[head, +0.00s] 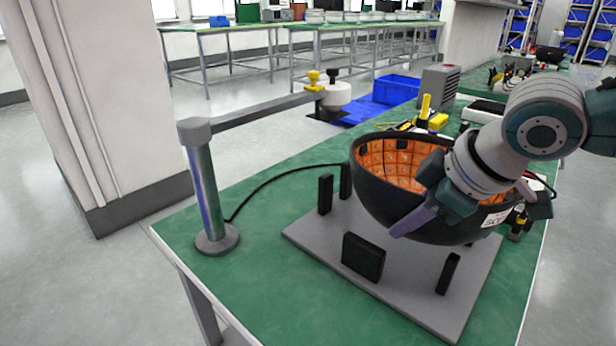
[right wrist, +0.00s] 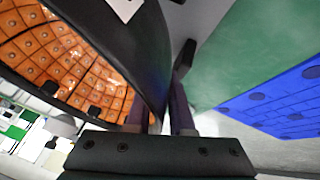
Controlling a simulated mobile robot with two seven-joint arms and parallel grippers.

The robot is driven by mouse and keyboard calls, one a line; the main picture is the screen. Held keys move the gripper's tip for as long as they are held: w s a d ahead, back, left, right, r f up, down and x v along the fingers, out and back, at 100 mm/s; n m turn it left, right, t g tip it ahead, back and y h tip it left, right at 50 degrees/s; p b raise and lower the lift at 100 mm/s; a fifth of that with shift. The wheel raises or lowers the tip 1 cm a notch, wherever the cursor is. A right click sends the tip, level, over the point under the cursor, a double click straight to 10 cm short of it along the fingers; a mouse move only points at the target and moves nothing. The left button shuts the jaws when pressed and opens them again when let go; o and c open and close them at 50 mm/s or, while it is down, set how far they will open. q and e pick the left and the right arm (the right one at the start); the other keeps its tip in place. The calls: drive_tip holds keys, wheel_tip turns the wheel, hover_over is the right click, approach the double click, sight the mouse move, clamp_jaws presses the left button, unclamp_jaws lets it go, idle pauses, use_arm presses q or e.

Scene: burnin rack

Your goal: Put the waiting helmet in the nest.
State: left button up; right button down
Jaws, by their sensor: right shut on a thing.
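The helmet (head: 385,205) is a black bowl, open side up, with an orange padded inside and a white label on its right side. My right gripper (head: 428,205) is shut on its wall, one purple finger showing outside. In the right wrist view the helmet (right wrist: 125,45) runs between the fingers of the gripper (right wrist: 158,117). The nest (head: 312,238) is a grey plate with upright black blocks on the green bench. The helmet is over the plate, among the blocks; its underside is partly hidden, and I cannot tell whether it touches. My left gripper is not in view.
A metal post (head: 205,190) with a horizontal arm carrying a yellow knob (head: 313,79) stands left of the nest. A black cable crosses the bench (head: 265,285). A grey box (head: 440,88) and yellow tools (head: 430,115) lie behind the helmet. A blue bin (head: 396,89) is beyond the bench.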

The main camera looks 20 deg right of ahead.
drive_tip(key=shift+f, duration=0.4)
drive_tip(key=c, duration=0.8)
unclamp_jaws()
drive_tip(key=shift+r, duration=0.15)
drive_tip(key=p+v, duration=0.3)
drive_tip(key=v, duration=0.9)
drive_tip(key=s+a+f+y, duration=0.1)
drive_tip(key=s+a+f, duration=0.2)
drive_tip(key=a, duration=0.3)
drive_tip(key=s+a+f, duration=0.2)
drive_tip(key=s+a, duration=0.2)
drive_tip(key=a, duration=0.2)
drive_tip(key=s+f+m+g+h, duration=0.1)
drive_tip(key=s+f+m+g, duration=0.1)
drive_tip(key=s+m, duration=0.3)
drive_tip(key=s, duration=0.3)
drive_tip(key=shift+d+g+h, duration=0.2)
drive_tip(key=shift+g+h, duration=0.1)
